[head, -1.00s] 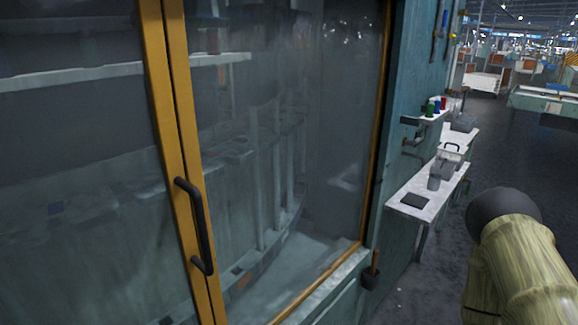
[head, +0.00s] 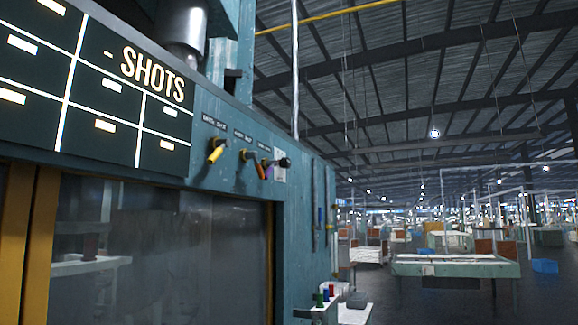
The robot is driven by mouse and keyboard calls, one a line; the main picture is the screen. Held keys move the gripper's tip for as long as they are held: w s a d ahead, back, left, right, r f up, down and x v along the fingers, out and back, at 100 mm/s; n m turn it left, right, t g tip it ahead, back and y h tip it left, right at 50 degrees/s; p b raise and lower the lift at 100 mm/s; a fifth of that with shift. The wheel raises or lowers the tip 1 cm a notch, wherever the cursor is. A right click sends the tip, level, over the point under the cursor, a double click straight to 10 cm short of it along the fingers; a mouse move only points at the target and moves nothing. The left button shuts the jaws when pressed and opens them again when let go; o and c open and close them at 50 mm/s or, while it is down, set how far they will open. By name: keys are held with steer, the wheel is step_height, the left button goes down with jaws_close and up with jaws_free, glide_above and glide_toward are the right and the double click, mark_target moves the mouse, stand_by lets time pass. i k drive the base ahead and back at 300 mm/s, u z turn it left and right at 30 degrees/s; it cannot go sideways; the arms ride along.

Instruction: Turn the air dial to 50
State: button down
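No dial with a readable scale or the number 50 shows in the head view. On the teal panel right of the SHOTS board are several small handles under labels too small to read. I cannot tell whether any of these is the air dial. My gripper is not in view.
The SHOTS board (head: 100,85) sits above the cabinet's dark glass window (head: 160,245). Tools hang on the cabinet's side, above a small shelf (head: 318,307) with coloured bottles. A long pale table (head: 455,266) stands in the open hall at right.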

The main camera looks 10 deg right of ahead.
mark_target(284, 163)
steer(key=z, duration=0.25)
steer(key=k, duration=0.35)
steer(key=z, duration=1)
steer(key=k, duration=1)
steer(key=z, duration=0.8)
steer(key=i, duration=1.35)
steer(key=u, duration=0.45)
steer(key=i, duration=1.5)
steer(key=u, duration=1.75)
steer(key=i, duration=0.75)
steer(key=u, duration=0.7)
